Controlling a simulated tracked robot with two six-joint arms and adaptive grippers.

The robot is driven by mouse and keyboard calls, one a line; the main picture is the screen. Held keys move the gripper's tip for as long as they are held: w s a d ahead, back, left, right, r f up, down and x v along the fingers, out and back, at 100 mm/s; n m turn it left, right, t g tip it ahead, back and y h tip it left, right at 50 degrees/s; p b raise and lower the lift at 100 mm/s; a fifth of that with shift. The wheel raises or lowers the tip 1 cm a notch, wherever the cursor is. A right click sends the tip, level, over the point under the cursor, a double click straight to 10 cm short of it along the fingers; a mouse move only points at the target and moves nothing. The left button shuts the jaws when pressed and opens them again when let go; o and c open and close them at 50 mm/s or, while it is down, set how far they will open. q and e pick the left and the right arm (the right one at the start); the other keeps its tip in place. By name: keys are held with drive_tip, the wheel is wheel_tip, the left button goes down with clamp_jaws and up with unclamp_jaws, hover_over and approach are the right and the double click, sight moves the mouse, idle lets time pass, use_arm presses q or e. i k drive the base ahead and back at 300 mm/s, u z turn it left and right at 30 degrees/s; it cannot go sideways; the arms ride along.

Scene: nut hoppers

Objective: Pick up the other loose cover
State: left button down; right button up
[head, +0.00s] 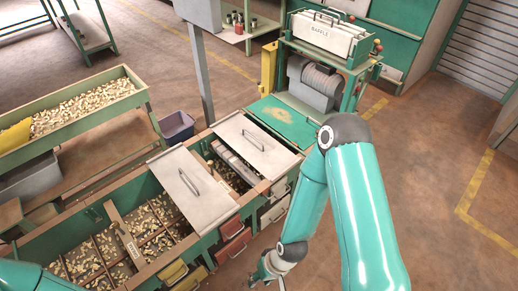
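Two pale flat covers with bar handles lie on the green nut hopper. The nearer cover (208,212) lies at a slant across the hopper's middle, with nuts showing in open compartments on its left. The farther cover (270,158) lies over the far end, with a gap showing between the two. My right gripper (262,273) is low at the bottom edge, in front of the hopper's drawers and apart from both covers. It is small and partly hidden by my wrist, so its opening is unclear. My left gripper is out of view.
A wooden bar (125,237) lies across the near compartments. A long trough of nuts (85,108) stands at the left, with a grey bin (177,127) beyond the hopper. A green machine (315,85) stands behind. Open floor (425,150) lies at the right.

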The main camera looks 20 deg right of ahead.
sight(271, 160)
drive_tip(key=k, duration=0.85)
drive_tip(key=u, duration=0.8)
drive_tip(key=i, duration=0.15)
drive_tip(key=z, duration=2.8)
drive_tip(key=i, duration=1.3)
drive_tip(key=u, duration=2.8)
drive_tip(key=i, duration=0.35)
drive_tip(key=u, duration=0.05)
